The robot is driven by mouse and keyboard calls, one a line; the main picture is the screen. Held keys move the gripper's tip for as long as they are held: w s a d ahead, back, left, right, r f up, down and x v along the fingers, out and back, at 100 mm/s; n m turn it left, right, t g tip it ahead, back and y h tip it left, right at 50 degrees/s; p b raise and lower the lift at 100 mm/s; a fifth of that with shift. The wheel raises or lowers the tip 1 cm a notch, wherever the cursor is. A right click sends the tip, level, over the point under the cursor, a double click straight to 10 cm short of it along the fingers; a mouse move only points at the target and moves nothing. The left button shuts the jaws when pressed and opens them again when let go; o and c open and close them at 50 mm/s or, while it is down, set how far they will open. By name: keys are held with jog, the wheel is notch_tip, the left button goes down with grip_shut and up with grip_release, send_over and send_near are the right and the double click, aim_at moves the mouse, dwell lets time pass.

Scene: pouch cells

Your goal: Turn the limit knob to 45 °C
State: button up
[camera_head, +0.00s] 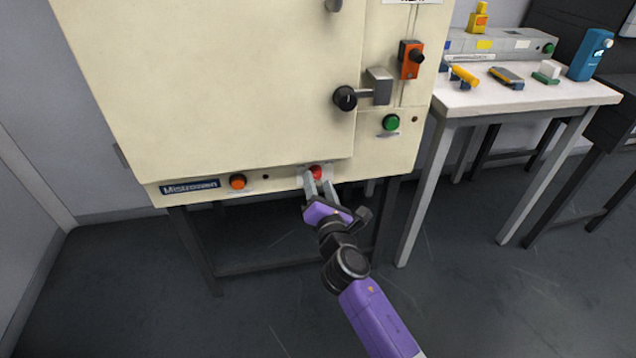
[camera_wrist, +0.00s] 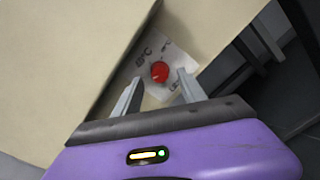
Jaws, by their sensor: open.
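The limit knob is a small round red knob (camera_head: 315,172) low on the front of the cream oven, right of the orange knob. It also shows in the wrist view (camera_wrist: 159,72), on a pale label plate (camera_wrist: 172,62) with markings too blurred to read fully. A light pointer line on the knob is faint. My gripper (camera_head: 320,178) is open, its two grey fingers pointing at the knob. In the wrist view (camera_wrist: 160,84) the fingers lie to either side and slightly short of the knob. I cannot tell whether either finger touches it.
The cream oven (camera_head: 220,90) stands on a dark frame. An orange knob (camera_head: 238,182), a green button (camera_head: 391,122) and a black door handle knob (camera_head: 345,98) are on its front. A white table (camera_head: 540,100) with several small items stands at right. The floor in front is clear.

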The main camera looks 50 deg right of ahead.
jog(key=shift+w+d, duration=0.3)
jog(key=shift+w, duration=0.1)
jog(key=shift+c, duration=0.2)
grip_shut()
